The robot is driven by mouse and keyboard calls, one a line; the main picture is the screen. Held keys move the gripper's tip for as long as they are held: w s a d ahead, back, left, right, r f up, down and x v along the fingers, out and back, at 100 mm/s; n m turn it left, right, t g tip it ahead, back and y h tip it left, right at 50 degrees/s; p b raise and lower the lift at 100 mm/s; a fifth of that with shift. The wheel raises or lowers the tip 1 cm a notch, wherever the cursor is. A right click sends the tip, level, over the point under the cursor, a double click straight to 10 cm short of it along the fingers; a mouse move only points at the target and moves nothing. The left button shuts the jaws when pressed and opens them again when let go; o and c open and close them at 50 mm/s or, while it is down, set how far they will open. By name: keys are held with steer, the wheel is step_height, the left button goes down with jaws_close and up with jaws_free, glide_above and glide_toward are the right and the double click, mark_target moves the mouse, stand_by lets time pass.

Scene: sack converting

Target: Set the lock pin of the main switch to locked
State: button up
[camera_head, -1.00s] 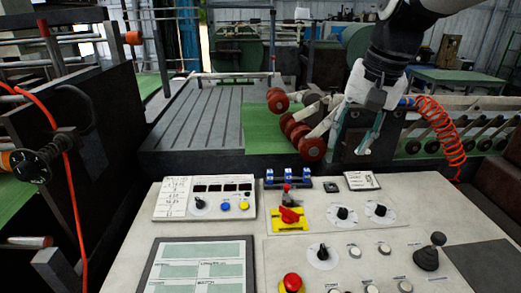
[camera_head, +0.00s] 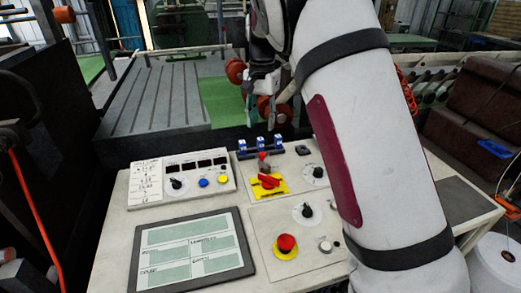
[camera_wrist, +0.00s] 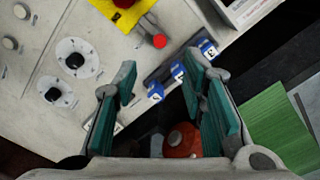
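The main switch (camera_head: 268,181) is a red rotary handle on a yellow plate on the pale console. Just behind it stands a short pin with a red knob (camera_head: 262,156), which looks like the lock pin. In the wrist view, the red knob (camera_wrist: 159,41) sits on a metal stem beside the yellow plate (camera_wrist: 122,17). My gripper (camera_head: 262,92) is above and behind the switch, beyond the console's back edge in the picture. In the wrist view, my gripper (camera_wrist: 160,100) has its teal-padded fingers wide apart with nothing held. The knob lies ahead of the fingertips, apart from them.
Several blue blocks (camera_head: 262,144) stand on a dark rail close behind the pin. A red emergency button (camera_head: 286,243) and black dials (camera_head: 307,210) are in front and to the right. A framed panel (camera_head: 192,250) lies at the front left. Red rollers (camera_head: 236,70) are behind the console.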

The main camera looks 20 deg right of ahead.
mark_target(262, 154)
step_height(262, 154, down, 11)
steer(key=shift+p, duration=0.75)
jaws_close()
